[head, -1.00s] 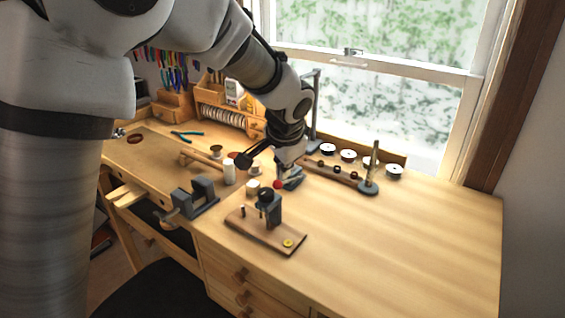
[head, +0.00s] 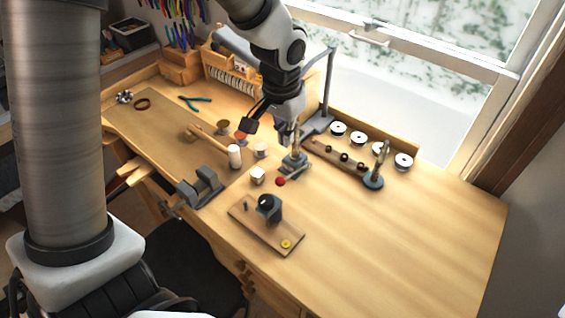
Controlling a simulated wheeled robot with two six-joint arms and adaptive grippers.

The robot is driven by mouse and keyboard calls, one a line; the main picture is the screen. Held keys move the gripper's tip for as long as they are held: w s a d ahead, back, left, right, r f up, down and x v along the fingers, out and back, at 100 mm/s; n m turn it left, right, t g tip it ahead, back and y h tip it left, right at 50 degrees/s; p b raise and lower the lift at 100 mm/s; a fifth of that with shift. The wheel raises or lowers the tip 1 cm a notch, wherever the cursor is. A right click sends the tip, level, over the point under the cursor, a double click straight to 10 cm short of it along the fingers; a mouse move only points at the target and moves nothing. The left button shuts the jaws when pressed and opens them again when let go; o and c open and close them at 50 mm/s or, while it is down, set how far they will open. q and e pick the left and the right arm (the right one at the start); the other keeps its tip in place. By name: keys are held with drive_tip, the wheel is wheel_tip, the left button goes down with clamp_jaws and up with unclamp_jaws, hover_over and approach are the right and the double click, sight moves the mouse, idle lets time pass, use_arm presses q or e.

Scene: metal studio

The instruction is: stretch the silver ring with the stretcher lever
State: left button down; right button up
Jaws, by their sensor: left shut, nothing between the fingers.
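The ring stretcher (head: 293,166) is a small grey metal device with an upright post, standing mid-bench. A red knob (head: 280,181), apparently the end of its lever, sits low at its front left. My left gripper (head: 288,137) comes down from above, shut and empty. It is close over or behind the stretcher's top; I cannot tell whether they touch. The silver ring cannot be made out at this size. My right gripper is out of view.
A wooden board with a dark clamp-like tool (head: 268,207) stands in front. A grey vise (head: 202,187) is at the bench's front edge. A mallet (head: 213,143) lies left. A rack of dark pieces (head: 340,157) and a post stand (head: 373,180) are right. The right bench is clear.

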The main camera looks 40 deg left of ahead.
use_arm(q)
drive_tip(key=p, duration=0.1)
hover_over(283, 178)
drive_tip(key=w, duration=0.2)
drive_tip(key=f, duration=0.8)
drive_tip(key=shift+s+d, duration=0.1)
drive_tip(key=shift+s, duration=0.1)
drive_tip(key=s+f, duration=0.1)
drive_tip(key=f, duration=0.2)
drive_tip(key=shift+s+b, duration=0.35)
drive_tip(key=shift+b, duration=0.05)
drive_tip(key=shift+f, duration=0.1)
